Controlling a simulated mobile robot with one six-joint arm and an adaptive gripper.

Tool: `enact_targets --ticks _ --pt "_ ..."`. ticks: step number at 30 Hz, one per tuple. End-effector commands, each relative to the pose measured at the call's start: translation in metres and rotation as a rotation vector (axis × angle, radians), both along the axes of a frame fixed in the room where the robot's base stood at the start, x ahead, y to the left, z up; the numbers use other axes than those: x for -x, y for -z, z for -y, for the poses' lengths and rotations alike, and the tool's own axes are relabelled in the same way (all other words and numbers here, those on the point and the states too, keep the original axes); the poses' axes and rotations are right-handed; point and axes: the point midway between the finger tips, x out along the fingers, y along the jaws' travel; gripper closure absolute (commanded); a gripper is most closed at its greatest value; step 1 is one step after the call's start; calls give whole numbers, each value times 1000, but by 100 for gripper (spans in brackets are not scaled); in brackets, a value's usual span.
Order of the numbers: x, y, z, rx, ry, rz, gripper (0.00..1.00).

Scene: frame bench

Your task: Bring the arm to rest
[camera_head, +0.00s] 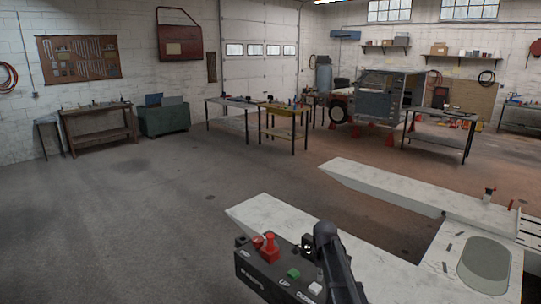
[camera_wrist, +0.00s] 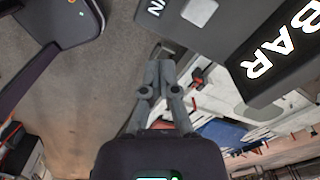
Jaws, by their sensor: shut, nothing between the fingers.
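My gripper (camera_wrist: 159,68) shows in the middle of the wrist view, with its two grey fingers drawn together and nothing between them. A dark panel with white letters (camera_wrist: 185,22) and a light square button lies just beyond and to the right of the fingertips. I cannot tell whether they touch it. In the head view, a dark arm part of mine rises at the lower middle, beside a black control box (camera_head: 262,272) with red, green and white buttons. The fingertips cannot be made out there.
Long pale beams (camera_head: 400,188) stretch across the lower right, with a grey oval plate (camera_head: 485,262) near the corner. Open concrete floor (camera_head: 130,215) lies at left. A yellow-topped table (camera_head: 283,108), other benches and a partly built vehicle (camera_head: 378,95) stand farther back.

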Motion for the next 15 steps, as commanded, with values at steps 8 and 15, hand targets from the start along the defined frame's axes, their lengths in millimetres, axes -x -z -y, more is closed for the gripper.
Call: enact_targets --ticks 8,15 --pt "50 19 0 3 -397 -2 100" --pt "88 33 0 6 -745 -4 100"
